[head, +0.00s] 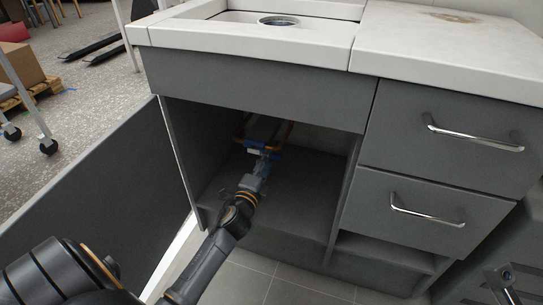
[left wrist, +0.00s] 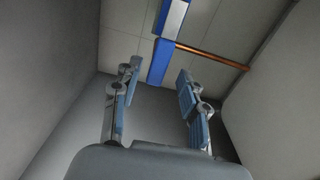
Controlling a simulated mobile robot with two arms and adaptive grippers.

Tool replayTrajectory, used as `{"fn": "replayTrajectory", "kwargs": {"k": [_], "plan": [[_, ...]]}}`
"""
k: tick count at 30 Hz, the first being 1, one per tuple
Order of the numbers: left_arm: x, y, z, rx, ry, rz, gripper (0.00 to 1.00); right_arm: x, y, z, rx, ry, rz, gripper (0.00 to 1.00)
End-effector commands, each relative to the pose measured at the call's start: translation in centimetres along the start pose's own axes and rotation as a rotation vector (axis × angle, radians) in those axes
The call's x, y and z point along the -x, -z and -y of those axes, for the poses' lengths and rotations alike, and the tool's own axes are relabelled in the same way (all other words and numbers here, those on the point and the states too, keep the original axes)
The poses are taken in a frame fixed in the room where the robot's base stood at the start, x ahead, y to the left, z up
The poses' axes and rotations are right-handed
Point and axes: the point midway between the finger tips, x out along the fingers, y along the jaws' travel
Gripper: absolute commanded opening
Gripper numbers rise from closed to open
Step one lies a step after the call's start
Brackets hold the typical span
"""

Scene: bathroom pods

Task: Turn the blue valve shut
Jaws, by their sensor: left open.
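The blue valve (head: 253,147) is inside the open cabinet under the sink, on a copper pipe (head: 287,133) near the back. In the left wrist view its blue bar (left wrist: 169,40) runs up from between the fingertips, with a silver-grey band on it. My left gripper (head: 264,167) reaches into the cabinet just in front of the valve. In the left wrist view the left gripper (left wrist: 158,80) is open, one finger on each side of the bar's lower end, with gaps visible. A small metallic part at the lower right of the head view may belong to my right gripper.
The open cabinet door (head: 100,200) stands left of my left arm. The cabinet's side wall and floor (head: 290,195) surround the gripper. Drawers with chrome handles (head: 428,214) are on the right. The white countertop (head: 440,45) overhangs above.

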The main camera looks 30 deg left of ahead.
Motion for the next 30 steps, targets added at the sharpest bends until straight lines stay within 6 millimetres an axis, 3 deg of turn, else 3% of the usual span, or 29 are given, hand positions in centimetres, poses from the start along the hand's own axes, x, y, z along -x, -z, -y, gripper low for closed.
{"fn": "replayTrajectory", "kwargs": {"k": [3,7,19,26,30], "plan": [[-2.1,0.0,-0.1,0.000,0.002,0.000,0.43,-0.3,0.3,0.0,0.005,0.010,-0.032,0.38],[-3.4,0.0,-0.1,0.000,0.000,-0.001,0.43,-0.5,0.1,0.1,0.006,0.017,-0.039,0.38],[-4.1,0.0,0.0,0.001,-0.001,-0.001,0.43,-0.9,0.3,0.1,0.007,0.022,-0.053,0.38],[-4.0,0.0,0.0,0.001,0.000,-0.001,0.00,-1.0,0.4,0.1,0.007,0.022,-0.055,0.38],[-4.0,0.0,0.1,0.001,0.000,-0.001,0.00,-1.0,0.4,0.1,0.007,0.022,-0.055,0.38]]}}
